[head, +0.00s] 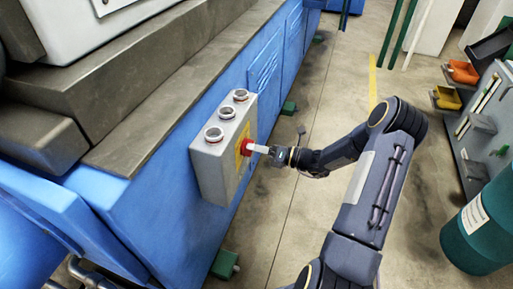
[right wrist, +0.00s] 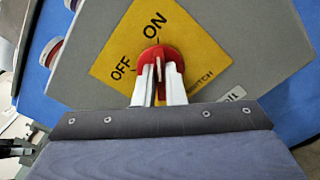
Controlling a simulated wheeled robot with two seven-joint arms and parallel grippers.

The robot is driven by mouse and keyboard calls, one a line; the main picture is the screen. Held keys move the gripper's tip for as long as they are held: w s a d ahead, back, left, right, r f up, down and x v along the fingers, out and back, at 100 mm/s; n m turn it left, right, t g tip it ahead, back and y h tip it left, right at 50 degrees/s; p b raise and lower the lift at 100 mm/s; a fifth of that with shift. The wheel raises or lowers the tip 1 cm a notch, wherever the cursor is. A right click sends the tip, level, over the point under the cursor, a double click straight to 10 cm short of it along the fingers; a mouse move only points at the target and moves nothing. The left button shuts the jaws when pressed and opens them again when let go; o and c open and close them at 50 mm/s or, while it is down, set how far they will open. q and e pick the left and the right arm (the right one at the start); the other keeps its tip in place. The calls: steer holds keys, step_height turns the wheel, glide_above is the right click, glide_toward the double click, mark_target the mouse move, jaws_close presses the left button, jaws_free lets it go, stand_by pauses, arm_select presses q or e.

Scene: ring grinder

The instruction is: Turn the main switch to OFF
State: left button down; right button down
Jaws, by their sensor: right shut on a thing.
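The main switch is a red rotary knob (head: 247,147) on a yellow plate on the side of a grey control box (head: 212,170). In the right wrist view the red knob (right wrist: 160,53) sits on the yellow plate (right wrist: 196,48), with ON printed above it and OFF to its left. My right gripper (head: 259,149) reaches in from the right and is shut on the knob. Its two white fingers (right wrist: 158,80) stand on either side of the knob's grip. The fingers partly hide the knob, and its exact pointing direction is hard to tell. My left gripper does not show.
The box is fixed to a large blue machine (head: 150,200) and has three round buttons (head: 214,133) on top. Open concrete floor (head: 330,75) lies to the right. A teal drum (head: 480,230) and a grey rack with orange bins (head: 462,72) stand at far right.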

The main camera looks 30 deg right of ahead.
steer(key=shift+n, duration=0.3)
steer(key=shift+s+a+f+n+b, duration=0.1)
steer(key=shift+n+b, duration=1.55)
steer(key=shift+n, duration=1.25)
steer(key=shift+s+a+r+n+b, duration=0.1)
steer(key=shift+n+b, duration=1.55)
steer(key=shift+n, duration=1.25)
steer(key=shift+s+a+f+n+b, duration=0.1)
steer(key=shift+n+b, duration=1.55)
steer(key=shift+n, duration=1.25)
steer(key=c, duration=1.5)
jaws_free()
